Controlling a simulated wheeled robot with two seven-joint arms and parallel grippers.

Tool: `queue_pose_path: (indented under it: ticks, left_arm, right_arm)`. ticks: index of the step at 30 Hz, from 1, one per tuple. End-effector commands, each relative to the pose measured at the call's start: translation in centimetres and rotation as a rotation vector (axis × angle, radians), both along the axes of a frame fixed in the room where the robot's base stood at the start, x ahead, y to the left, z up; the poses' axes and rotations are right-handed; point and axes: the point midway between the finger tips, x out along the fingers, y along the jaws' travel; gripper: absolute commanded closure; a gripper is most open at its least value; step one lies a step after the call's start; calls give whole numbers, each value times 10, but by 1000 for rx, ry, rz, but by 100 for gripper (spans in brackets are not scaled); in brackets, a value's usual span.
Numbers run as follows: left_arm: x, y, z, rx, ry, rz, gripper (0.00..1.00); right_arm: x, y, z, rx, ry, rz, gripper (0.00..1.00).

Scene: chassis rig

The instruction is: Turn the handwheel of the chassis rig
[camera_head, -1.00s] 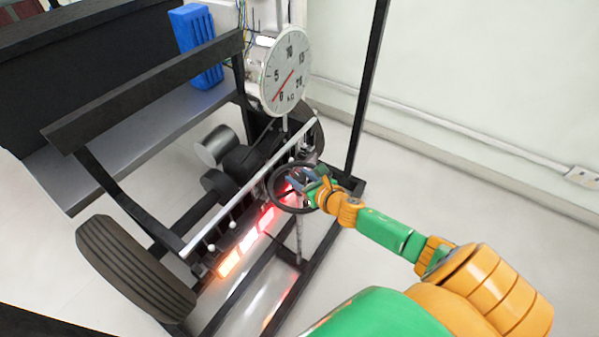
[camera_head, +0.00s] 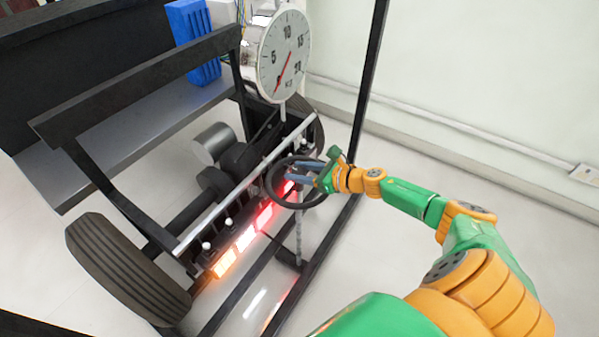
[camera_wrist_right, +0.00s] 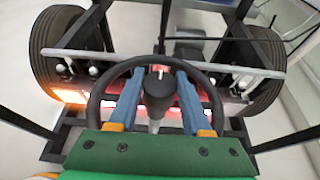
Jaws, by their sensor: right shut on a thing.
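The black handwheel (camera_head: 283,203) sits on a post at the front of the chassis rig (camera_head: 190,235). It also shows in the right wrist view (camera_wrist_right: 96,105), with its dark hub (camera_wrist_right: 159,92) in the middle. My right gripper (camera_head: 294,172) reaches in over the wheel from the right. In the wrist view its two blue fingers (camera_wrist_right: 158,90) lie on either side of the hub, shut on it. The fingers cover parts of the wheel's rim and inside. My left gripper is not in view.
A round dial gauge (camera_head: 285,55) stands behind the wheel. A lit red and orange strip (camera_head: 245,238) runs along the rig's front. A tyre (camera_head: 125,268) is at the left, and a black upright (camera_head: 368,80) stands close behind my right arm. Floor to the right is clear.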

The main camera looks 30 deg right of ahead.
Motion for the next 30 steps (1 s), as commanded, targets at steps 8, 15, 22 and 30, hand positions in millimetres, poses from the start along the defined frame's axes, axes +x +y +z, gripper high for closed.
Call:
queue_pose_path:
  ticks: [8, 15, 22, 30]
  left_arm:
    - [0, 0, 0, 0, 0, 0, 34]
    - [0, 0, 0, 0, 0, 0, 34]
    - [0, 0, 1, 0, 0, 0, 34]
    - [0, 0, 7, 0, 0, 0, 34]
  right_arm:
    - [1, 0, 2, 1, -5, -1, 46]
    - [1, 0, 1, 1, -3, -1, 21]
    - [-5, -2, 3, 0, 0, -1, 21]
    - [-40, -17, 19, 0, 2, 1, 21]
